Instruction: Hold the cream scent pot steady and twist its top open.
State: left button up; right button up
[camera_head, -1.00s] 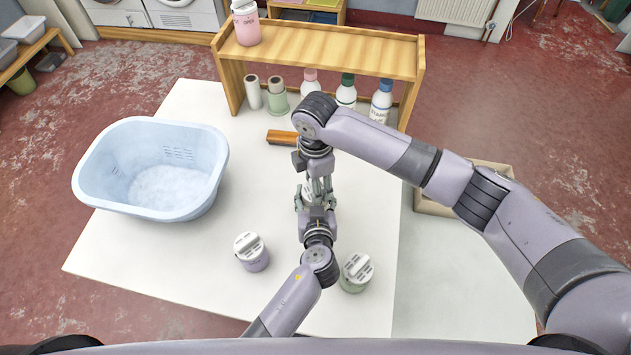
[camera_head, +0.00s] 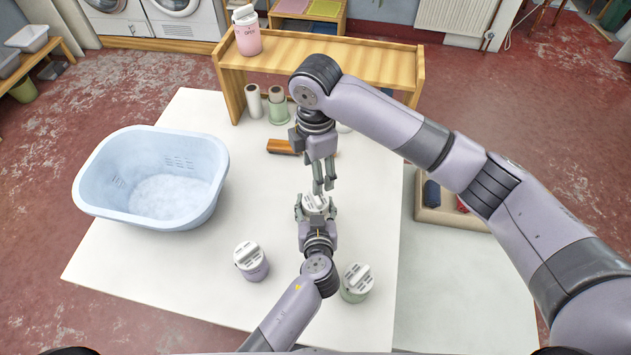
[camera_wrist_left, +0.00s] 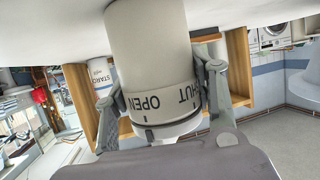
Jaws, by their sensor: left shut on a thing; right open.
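The cream scent pot (camera_head: 316,203) stands on the white table, its pale ridged top showing between my grippers. My left gripper (camera_head: 316,213) is shut around it from the near side. In the left wrist view the cream pot (camera_wrist_left: 148,40) appears upside down between the fingers of my left gripper (camera_wrist_left: 160,88). Its band reads OPEN and SHUT, and a small dark mark on the top sits close to OPEN. My right gripper (camera_head: 323,188) is open, pointing down just above the pot's top, with nothing in it.
A lilac pot (camera_head: 252,262) and a green pot (camera_head: 356,283) stand near the front. A blue basket (camera_head: 150,175) is at left. A wooden shelf (camera_head: 320,55) at the back carries a pink pot (camera_head: 246,32). A wooden-backed brush (camera_head: 282,146) lies behind my grippers.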

jog(key=shift+r, duration=1.35)
pick_arm(q)
jog(key=o, duration=1.4)
jog(key=shift+c, duration=0.2)
